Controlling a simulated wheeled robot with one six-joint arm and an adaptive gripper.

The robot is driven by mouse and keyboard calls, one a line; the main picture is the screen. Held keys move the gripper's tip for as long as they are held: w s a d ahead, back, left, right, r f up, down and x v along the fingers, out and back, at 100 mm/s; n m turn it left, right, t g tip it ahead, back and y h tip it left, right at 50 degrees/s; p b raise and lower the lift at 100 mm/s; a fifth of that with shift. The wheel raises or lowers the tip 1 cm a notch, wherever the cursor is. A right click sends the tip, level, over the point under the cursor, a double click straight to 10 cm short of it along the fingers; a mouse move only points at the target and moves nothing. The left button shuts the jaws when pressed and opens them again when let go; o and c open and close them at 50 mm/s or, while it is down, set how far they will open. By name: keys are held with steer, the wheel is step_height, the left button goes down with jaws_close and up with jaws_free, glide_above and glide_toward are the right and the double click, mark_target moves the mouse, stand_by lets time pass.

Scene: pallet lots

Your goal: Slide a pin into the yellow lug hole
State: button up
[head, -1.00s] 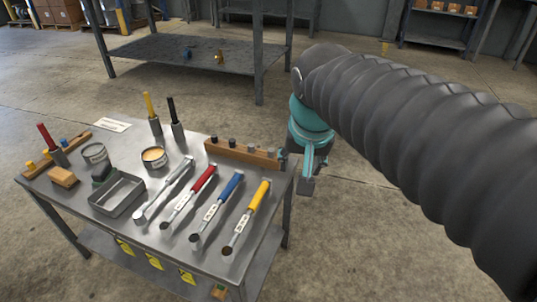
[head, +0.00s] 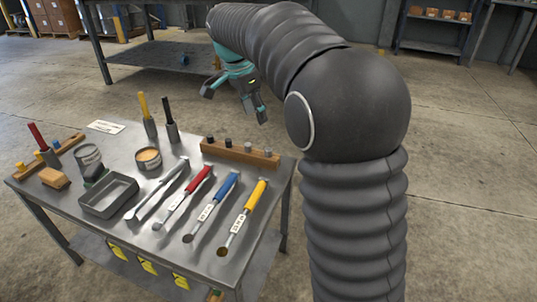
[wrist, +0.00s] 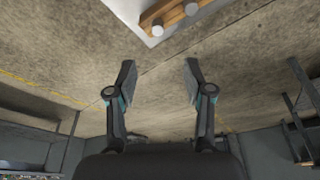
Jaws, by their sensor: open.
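A yellow-handled lug (head: 256,195) lies on the metal table at the front right, with a dark round hole (head: 223,251) at its near end. A wooden rack (head: 225,153) at the table's back right edge holds several upright pins, dark to light grey.
Blue (head: 227,187), red (head: 197,181) and grey (head: 170,185) tools lie left of the yellow lug. A grey tray (head: 108,197), an open tin (head: 148,159), upright-handled tools and a second wooden rack (head: 33,170) stand further left.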

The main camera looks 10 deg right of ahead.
steer(key=b, duration=0.2)
glide_above(268, 150)
steer(key=a, duration=0.2)
steer(key=x, duration=0.2)
steer(key=a+x, duration=0.1)
steer(key=x, duration=0.5)
steer(key=shift+s+a+f, duration=0.25)
steer(key=shift+s, duration=0.1)
steer(key=x, duration=0.5)
steer(key=shift+s+d+f+b, duration=0.1)
steer(key=shift+s+b, duration=0.1)
steer(key=shift+b, duration=0.15)
jaws_close()
